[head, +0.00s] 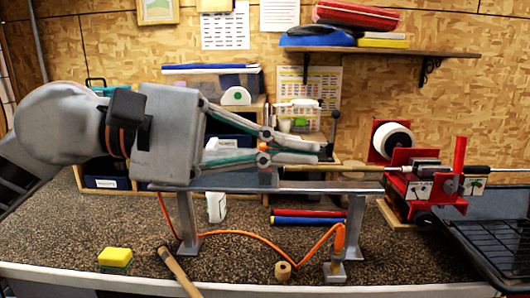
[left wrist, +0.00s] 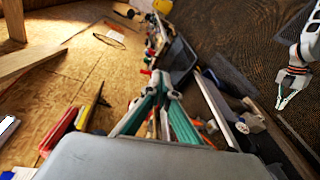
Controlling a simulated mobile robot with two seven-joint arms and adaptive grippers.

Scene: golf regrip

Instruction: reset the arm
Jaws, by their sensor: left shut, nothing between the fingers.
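My left gripper (head: 324,153) comes in from the left above the bench, pointing right. Its green-edged fingers meet at the tips with nothing between them; they also show in the left wrist view (left wrist: 162,78). A thin golf club shaft (head: 508,170) runs through the red vise (head: 432,180) at the right. Its left part (head: 345,168) reaches below and just right of my fingertips, apparently apart from them. My right gripper (left wrist: 284,101) shows small at the right of the left wrist view, away from the shaft; its jaw opening is unclear.
A raised metal stand (head: 355,215) stands under my left gripper. An orange hose (head: 265,238) lies before it. Red and blue grips (head: 308,217), a yellow sponge (head: 115,257) and a tape roll (head: 283,271) lie on the bench. A black wire tray (head: 495,245) is at the right.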

